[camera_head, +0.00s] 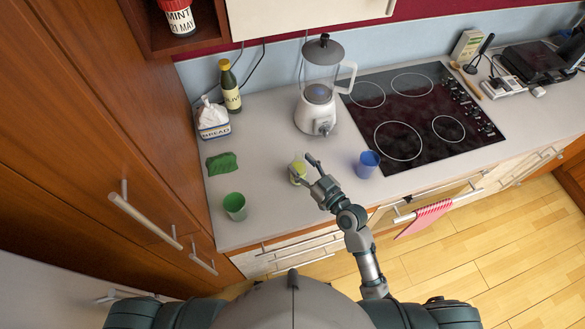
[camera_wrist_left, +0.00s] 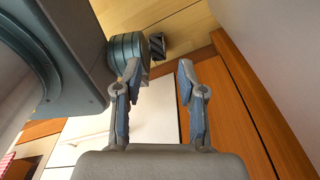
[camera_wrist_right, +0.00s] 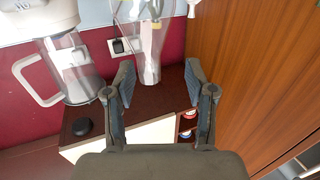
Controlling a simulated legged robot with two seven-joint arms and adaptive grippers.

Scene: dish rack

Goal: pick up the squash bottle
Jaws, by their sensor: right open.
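A small yellow-green container (camera_head: 297,173), which may be the squash bottle, stands on the worktop near its front edge. My right gripper (camera_head: 306,169) is beside it on its right, open. I cannot tell from the head view whether they touch. In the right wrist view, a clear bottle-like container (camera_wrist_right: 150,55) shows beyond and between the spread fingers of my right gripper (camera_wrist_right: 160,75). A dark bottle with a yellow label (camera_head: 230,88) stands at the back left. My left gripper (camera_wrist_left: 155,75) is open and empty in the left wrist view, and out of the head view.
A green cup (camera_head: 235,206) and green cloth (camera_head: 222,163) are left of the yellow-green container. A blue cup (camera_head: 367,164) is to its right. A blender (camera_head: 317,105) stands behind, near the black hob (camera_head: 420,118). A tall wooden cupboard (camera_head: 100,130) borders the left.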

